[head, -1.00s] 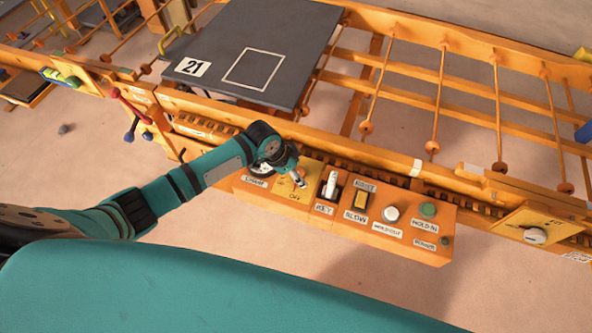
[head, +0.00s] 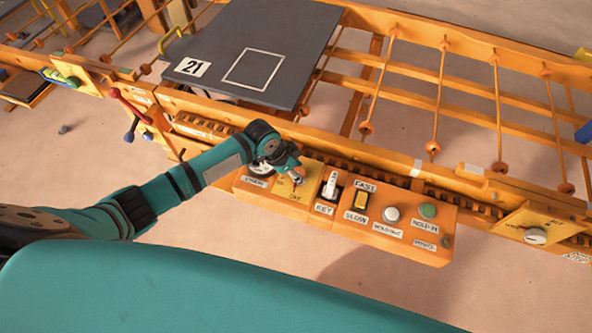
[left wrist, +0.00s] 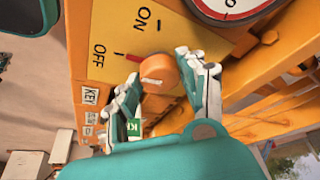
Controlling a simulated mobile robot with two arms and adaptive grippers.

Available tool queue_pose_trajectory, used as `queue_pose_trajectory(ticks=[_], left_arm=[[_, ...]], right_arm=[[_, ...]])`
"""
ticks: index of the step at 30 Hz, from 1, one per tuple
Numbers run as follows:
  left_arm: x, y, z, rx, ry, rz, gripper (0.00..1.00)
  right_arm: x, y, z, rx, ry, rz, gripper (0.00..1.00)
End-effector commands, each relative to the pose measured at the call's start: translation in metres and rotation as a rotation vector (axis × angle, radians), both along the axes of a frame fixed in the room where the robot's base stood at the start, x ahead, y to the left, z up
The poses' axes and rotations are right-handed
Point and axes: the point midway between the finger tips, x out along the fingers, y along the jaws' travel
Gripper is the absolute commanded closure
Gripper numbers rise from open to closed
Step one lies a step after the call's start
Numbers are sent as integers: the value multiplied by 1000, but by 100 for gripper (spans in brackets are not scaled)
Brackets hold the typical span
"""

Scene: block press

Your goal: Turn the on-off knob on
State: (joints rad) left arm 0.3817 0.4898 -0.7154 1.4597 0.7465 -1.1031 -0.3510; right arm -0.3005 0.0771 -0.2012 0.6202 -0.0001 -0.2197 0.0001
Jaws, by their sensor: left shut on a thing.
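The on-off knob (left wrist: 159,73) is round and orange, on a yellow plate (left wrist: 97,72) with OFF and ON printed on it. A red pointer mark beside the knob lies toward the OFF side in the left wrist view. My left gripper (left wrist: 157,80) is shut on the knob, with one finger on each side of it. In the head view my left gripper (head: 297,177) reaches down to the yellow plate (head: 284,188) at the left part of the control box and hides most of the knob. My right gripper is in neither view.
A round gauge (left wrist: 232,6) sits close beside the knob's plate. An orange frame rail runs behind.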

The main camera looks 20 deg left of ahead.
Motion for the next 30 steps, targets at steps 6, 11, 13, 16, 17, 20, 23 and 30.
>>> queue_pose_trajectory(ticks=[6,11,13,16,17,20,23,30], left_arm=[[2,1,0,1,-2,-128,91],[4,2,-1,0,-2,-269,91],[4,2,-2,0,-2,-336,91],[5,2,-2,-1,-2,-431,91],[5,2,-2,0,-3,-460,91],[6,2,-3,-1,-3,-555,91],[6,1,-3,-1,-3,-650,91],[8,1,-2,-1,-3,-868,91]], right_arm=[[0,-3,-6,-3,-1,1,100],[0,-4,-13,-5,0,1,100],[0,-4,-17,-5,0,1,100],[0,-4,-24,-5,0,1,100],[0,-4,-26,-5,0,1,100],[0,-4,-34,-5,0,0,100],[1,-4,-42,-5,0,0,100],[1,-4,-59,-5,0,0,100]])
